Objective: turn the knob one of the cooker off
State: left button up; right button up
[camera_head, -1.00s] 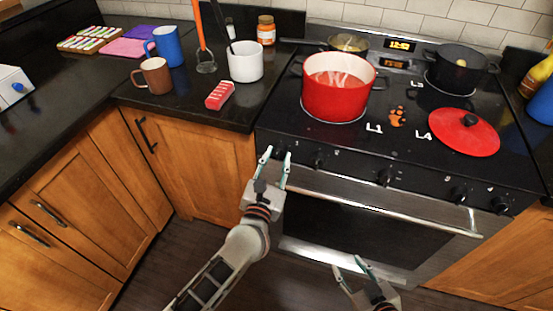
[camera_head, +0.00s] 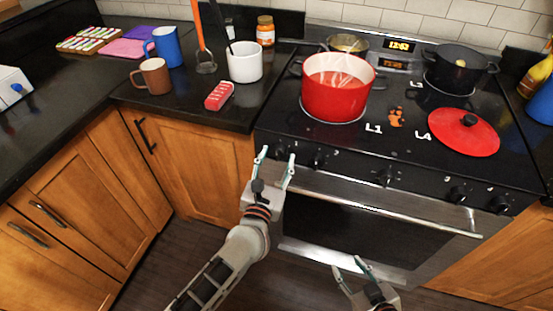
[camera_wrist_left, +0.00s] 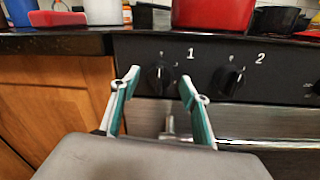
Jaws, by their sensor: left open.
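The cooker's knob one (camera_wrist_left: 158,79) is a black dial under the white number 1 in the left wrist view. My left gripper (camera_wrist_left: 159,82) is open, its two fingers on either side of that knob and apart from it as seen there. In the head view my left gripper (camera_head: 277,153) is at the left end of the cooker's front panel, with knob one (camera_head: 280,151) between its fingertips. I cannot tell how close the tips are to the panel. Knob two (camera_wrist_left: 229,79) is to the right. My right gripper (camera_head: 348,264) hangs open and empty before the oven door.
The oven handle (camera_head: 380,204) runs below the knobs. A red pot (camera_head: 335,98), a dark pot (camera_head: 458,75) and a red lid (camera_head: 464,134) are on the cooktop.

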pick_arm(q)
jog(key=v, duration=1.2)
dwell(0.3)
